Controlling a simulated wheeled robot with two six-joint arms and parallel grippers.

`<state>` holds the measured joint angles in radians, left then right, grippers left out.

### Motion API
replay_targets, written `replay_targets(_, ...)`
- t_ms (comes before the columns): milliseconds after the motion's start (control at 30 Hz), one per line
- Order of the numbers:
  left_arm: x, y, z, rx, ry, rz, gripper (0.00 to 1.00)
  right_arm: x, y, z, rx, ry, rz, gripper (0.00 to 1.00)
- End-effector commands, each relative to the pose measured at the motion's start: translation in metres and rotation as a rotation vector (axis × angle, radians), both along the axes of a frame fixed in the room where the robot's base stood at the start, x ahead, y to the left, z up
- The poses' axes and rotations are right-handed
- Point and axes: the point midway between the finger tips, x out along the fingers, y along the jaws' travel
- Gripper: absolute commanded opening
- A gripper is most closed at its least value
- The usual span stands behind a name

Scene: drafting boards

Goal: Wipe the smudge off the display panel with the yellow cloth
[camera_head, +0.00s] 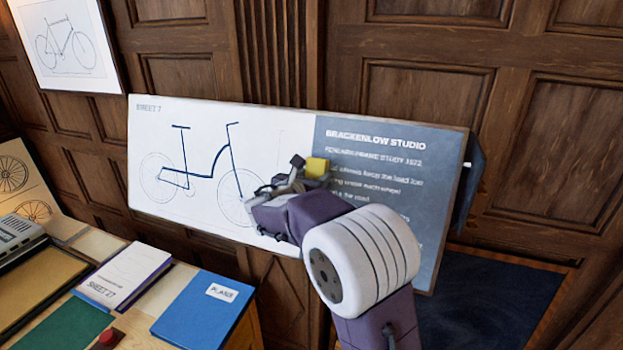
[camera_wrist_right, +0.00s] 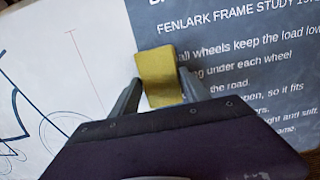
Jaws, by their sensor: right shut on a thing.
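The display panel (camera_head: 290,128) is a wide board with a bicycle drawing on its white left part and a blue-grey text area on its right. My right gripper (camera_head: 303,172) is in front of the panel, near the line between the two parts. It is shut on the yellow cloth (camera_head: 318,167), a small block-like pad, which also shows between the fingers in the right wrist view (camera_wrist_right: 156,72). I cannot tell whether the cloth touches the panel. My left gripper is not in view.
A table at the lower left holds a blue folder (camera_head: 204,307), a white booklet (camera_head: 124,273) and a grey device (camera_head: 16,236). A framed bicycle drawing (camera_head: 68,45) hangs on the panelled wood wall. Dark blue floor (camera_head: 500,305) shows at the lower right.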

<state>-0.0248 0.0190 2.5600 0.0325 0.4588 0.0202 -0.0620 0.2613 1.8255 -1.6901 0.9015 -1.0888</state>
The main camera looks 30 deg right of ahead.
Motion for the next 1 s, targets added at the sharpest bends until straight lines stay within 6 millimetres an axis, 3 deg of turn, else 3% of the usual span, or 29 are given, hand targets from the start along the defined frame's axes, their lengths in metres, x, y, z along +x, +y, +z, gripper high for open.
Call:
replay_targets(367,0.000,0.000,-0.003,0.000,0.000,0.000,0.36,0.003,-0.005,-0.003,0.000,0.000,0.000,0.21)
replay_targets(700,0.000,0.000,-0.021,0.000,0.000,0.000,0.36,-0.024,-0.026,-0.003,0.000,-0.002,-0.002,0.21)
replay_targets(1000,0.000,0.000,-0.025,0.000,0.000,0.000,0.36,-0.027,-0.031,-0.004,0.000,0.000,0.000,0.21)
